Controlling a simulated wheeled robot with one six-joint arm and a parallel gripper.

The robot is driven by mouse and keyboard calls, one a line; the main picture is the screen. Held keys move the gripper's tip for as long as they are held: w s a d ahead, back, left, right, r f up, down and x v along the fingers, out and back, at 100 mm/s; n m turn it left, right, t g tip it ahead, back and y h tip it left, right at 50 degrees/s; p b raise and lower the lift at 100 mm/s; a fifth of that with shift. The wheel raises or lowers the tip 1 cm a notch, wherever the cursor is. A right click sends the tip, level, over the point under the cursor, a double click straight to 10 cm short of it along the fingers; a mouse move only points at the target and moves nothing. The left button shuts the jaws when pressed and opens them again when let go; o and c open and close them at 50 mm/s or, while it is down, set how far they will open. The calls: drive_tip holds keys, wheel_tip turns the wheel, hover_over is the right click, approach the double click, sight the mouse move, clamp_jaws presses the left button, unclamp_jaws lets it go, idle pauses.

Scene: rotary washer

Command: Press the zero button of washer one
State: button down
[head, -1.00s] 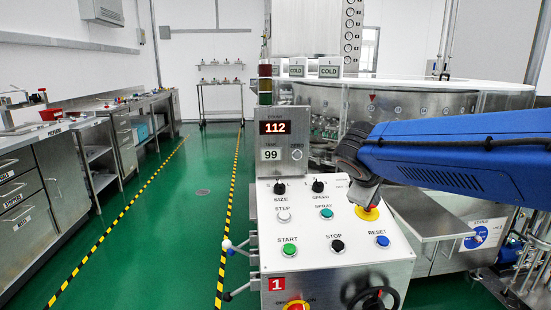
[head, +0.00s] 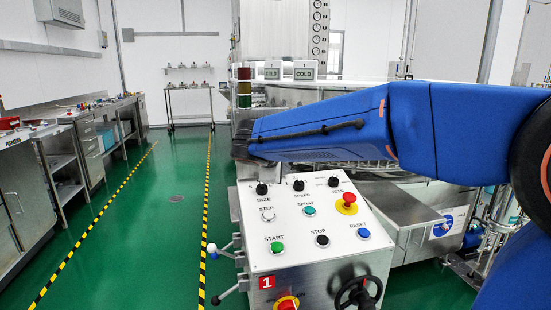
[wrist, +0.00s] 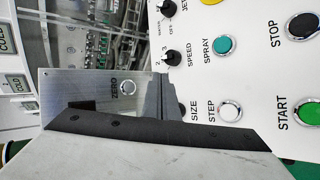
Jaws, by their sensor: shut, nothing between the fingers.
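Washer one's control panel (head: 290,235), with a red "1" label, stands at the centre of the head view. Its upright display part is hidden there behind my blue arm. In the wrist view, which is turned sideways, the round silver button marked ZERO (wrist: 127,88) shows on the grey metal plate (wrist: 90,85). My gripper (wrist: 162,82) is shut and empty. Its grey fingers appear just right of the ZERO button in that view, apart from it in the picture; the depth gap is unclear. In the head view the fingers are hidden behind my arm.
The sloped face carries STEP (head: 268,215), SPRAY (head: 309,210), START (head: 277,247), STOP (head: 322,240) and RESET (head: 363,233) buttons and a red emergency knob (head: 348,200). A signal tower (head: 244,88) rises behind. Green floor (head: 120,235) is open at left.

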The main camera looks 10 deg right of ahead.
drive_tip(key=w, duration=0.8)
drive_tip(key=shift+w, duration=0.4)
drive_tip(key=shift+w, duration=0.2)
idle(1.9)
drive_tip(key=shift+w, duration=0.2)
drive_tip(key=shift+w, duration=0.4)
idle(0.9)
drive_tip(key=shift+s, duration=0.15)
idle(0.3)
drive_tip(key=shift+s, duration=0.7)
drive_tip(key=shift+s, duration=0.1)
